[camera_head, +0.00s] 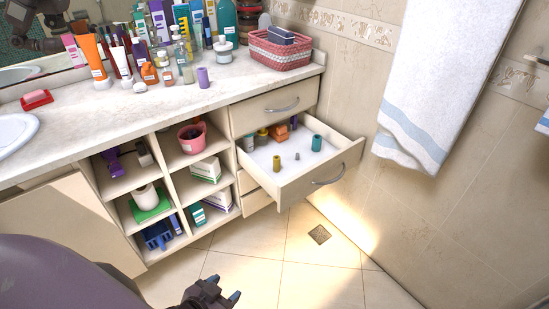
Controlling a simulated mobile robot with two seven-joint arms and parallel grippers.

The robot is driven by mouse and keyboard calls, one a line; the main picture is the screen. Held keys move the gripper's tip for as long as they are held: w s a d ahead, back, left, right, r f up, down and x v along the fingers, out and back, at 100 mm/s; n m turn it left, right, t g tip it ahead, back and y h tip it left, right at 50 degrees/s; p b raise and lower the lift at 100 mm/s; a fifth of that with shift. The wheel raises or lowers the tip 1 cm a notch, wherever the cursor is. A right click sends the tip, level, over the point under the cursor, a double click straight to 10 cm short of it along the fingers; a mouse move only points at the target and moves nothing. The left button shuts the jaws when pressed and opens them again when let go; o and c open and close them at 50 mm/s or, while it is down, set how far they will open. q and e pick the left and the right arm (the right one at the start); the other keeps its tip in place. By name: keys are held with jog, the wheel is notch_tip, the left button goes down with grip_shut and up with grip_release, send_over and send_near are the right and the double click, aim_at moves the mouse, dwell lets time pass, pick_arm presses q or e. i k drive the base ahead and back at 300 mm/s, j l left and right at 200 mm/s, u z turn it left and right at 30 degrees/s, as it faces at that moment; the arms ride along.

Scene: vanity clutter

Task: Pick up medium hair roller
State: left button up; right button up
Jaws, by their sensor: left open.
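Several small cylinders that look like hair rollers are in view, and I cannot tell which is the medium one. In the open drawer (318,179) stand a yellow cylinder (276,163) near the front, a teal one (316,143) at the right, and a greenish one (248,144) at the back left. A purple cylinder (203,77) stands on the countertop. My left gripper (224,289) is dark with bluish fingertips. It is open and empty at the bottom edge, well below and left of the drawer. My right gripper is out of view.
The marble countertop (150,105) holds several bottles and tubes, and a pink woven basket (277,54). Open cubbies below hold a pink pot (191,143) and boxes. A towel (428,80) hangs at the right. The tiled floor before the drawer is clear.

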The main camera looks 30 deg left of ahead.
aim_at(201, 72)
jog(key=u, duration=1.4)
